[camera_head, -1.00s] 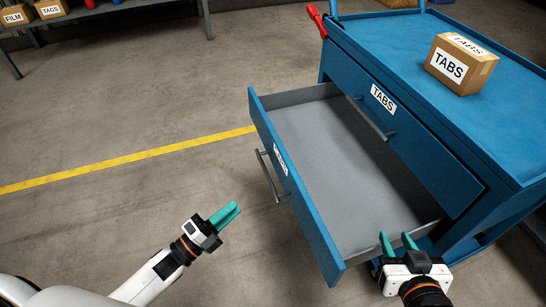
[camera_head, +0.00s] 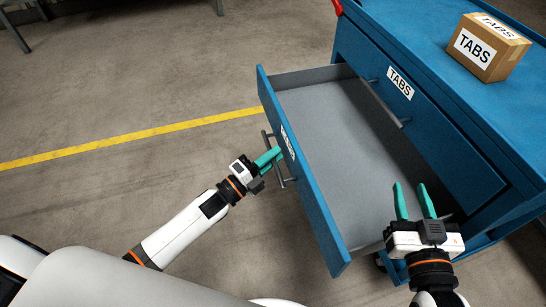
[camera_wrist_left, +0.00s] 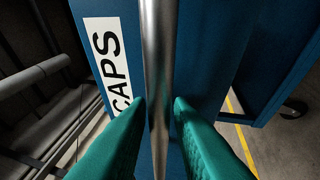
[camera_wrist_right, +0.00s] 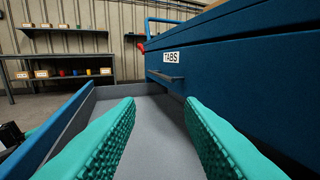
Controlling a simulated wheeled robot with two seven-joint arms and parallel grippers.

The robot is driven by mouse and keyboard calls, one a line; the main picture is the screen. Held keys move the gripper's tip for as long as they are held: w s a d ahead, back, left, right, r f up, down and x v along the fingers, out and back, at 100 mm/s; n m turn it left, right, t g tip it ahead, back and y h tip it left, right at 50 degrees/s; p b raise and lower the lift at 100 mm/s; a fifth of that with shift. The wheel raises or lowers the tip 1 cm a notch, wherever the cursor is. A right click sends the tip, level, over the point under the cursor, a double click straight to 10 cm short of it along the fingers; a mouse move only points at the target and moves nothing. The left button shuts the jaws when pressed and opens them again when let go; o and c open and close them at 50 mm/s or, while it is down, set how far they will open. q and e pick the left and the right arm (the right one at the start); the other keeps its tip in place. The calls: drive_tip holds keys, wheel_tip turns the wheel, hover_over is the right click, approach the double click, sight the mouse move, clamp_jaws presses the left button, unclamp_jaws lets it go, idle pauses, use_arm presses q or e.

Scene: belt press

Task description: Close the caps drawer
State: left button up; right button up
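The caps drawer (camera_head: 318,212) is pulled out of the blue cart, and its grey inside (camera_head: 345,150) looks empty. Its front carries a CAPS label (camera_wrist_left: 110,62) and a metal bar handle (camera_wrist_left: 158,75). My left gripper (camera_head: 272,157) is at this handle; in the left wrist view its teal fingers (camera_wrist_left: 158,125) stand open on both sides of the bar. My right gripper (camera_head: 416,200) is open and empty above the drawer's near side; the right wrist view shows its fingers (camera_wrist_right: 160,125) apart over the drawer floor.
The TABS drawer (camera_head: 420,125) above is shut, with its own handle (camera_head: 385,105). A TABS box (camera_head: 485,48) stands on the cart top. Shelves (camera_wrist_right: 60,50) stand far back. The floor left of the drawer is clear, with a yellow line (camera_head: 130,141).

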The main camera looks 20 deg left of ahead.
use_arm(q)
drive_tip(key=shift+w+d, duration=0.1)
drive_tip(key=shift+w, duration=0.05)
clamp_jaws()
